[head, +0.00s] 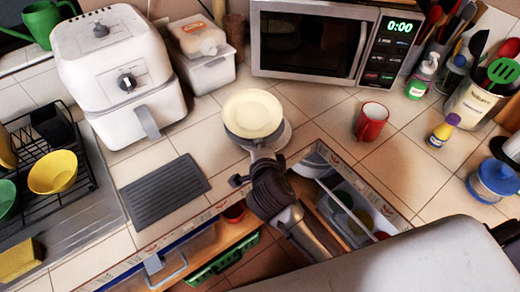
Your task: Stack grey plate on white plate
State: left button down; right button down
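My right gripper (262,153) reaches up from below and appears shut on the near edge of the grey plate. My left gripper is not in view.
A red mug (371,122) stands to the right and a dark ridged mat (164,197) lies to the left. A white air fryer (118,75) and a microwave (312,42) stand behind. An open drawer (345,197) lies below the counter's front edge. Counter between mug and plates is clear.

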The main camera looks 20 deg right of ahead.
jog(key=shift+f, duration=0.9)
jog(key=shift+f, duration=0.3)
jog(key=shift+f, duration=0.1)
jog(key=c, duration=1.6)
grip_release()
jog(key=shift+s+f, duration=0.1)
jog(key=shift+f, duration=0.1)
jog(key=shift+r, duration=0.55)
jog(key=v, duration=1.2)
jog(key=shift+b, duration=0.4)
